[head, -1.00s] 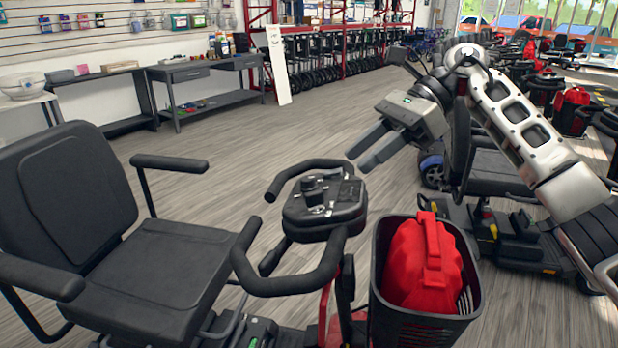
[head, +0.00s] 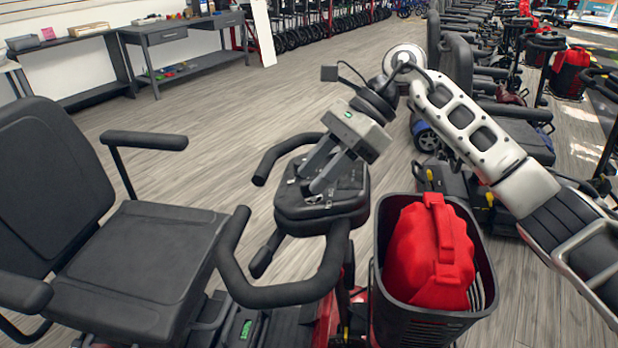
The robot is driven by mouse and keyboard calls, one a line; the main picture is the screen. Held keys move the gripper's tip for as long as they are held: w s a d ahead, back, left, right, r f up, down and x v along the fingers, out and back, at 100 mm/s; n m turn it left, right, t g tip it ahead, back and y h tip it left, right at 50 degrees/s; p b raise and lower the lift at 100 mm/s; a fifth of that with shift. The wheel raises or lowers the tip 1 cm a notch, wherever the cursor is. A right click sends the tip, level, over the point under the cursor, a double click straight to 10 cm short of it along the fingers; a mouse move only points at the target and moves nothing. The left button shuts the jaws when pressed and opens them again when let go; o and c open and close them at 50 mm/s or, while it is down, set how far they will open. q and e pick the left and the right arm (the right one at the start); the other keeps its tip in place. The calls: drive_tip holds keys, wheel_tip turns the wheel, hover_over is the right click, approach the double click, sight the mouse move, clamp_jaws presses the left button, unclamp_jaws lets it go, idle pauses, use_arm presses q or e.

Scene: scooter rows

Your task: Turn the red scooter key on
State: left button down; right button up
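The red scooter (head: 327,318) stands in front of me with its black tiller and looped handlebar. Its control console (head: 310,215) sits in the middle of the handlebar. Small metallic parts show on the console top, but I cannot tell which is the key. My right gripper (head: 309,180) reaches in from the right, over the console, with its fingers pointing down and left. The fingers are apart, with a gap between them, and nothing shows clearly between them. They cover part of the console top, including its knob. I cannot tell whether they touch it. My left gripper is not in view.
A black basket (head: 420,328) with a red bag (head: 432,255) inside stands right of the tiller. The scooter's black seat (head: 140,255) is at left. More scooters (head: 505,100) line the right side. Open wooden floor (head: 230,120) lies behind, with a grey workbench (head: 160,38) along the wall.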

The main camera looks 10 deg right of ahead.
drive_tip(key=shift+x, duration=1.2)
clamp_jaws()
